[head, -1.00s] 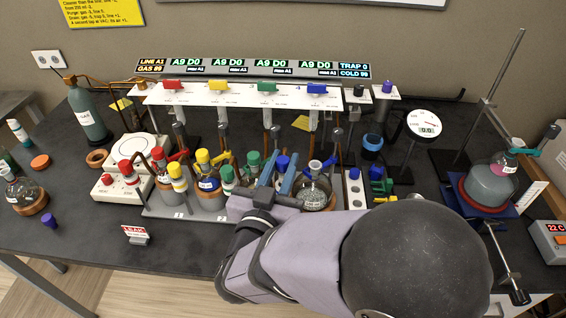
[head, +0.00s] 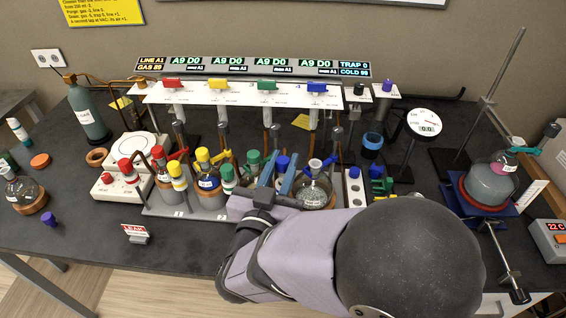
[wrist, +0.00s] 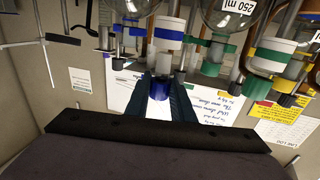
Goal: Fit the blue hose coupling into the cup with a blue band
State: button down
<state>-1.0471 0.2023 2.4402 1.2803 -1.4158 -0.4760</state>
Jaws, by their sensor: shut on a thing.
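My gripper (wrist: 165,104) is shut on the blue hose coupling (wrist: 160,84), which sits between its two blue fingers in the wrist view. The gripper (head: 277,180) also shows at the rack in the head view, with the blue coupling top (head: 281,163) between the fingers. The white cup with a blue band (wrist: 168,36) is directly ahead of the coupling in the wrist view, nearly in line with it. A grey piece shows between them; I cannot tell whether the coupling is inside the cup or just at its mouth. In the head view the gripper hides the cup.
A flask (head: 314,194) stands close to the right of my gripper. A white block (head: 355,190) is farther right. Glass tubes and valves stand behind.

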aim_at(281, 179)
jog(key=shift+f+b, duration=1.05)
jog(key=shift+f, duration=0.5)
jog(key=c, duration=1.5)
grip_release()
jog(key=shift+o, duration=0.2)
jog(key=shift+s, duration=0.1)
jog(key=s+a+b, duration=0.1)
jog(key=s, duration=0.6)
jog(key=shift+a, duration=0.2)
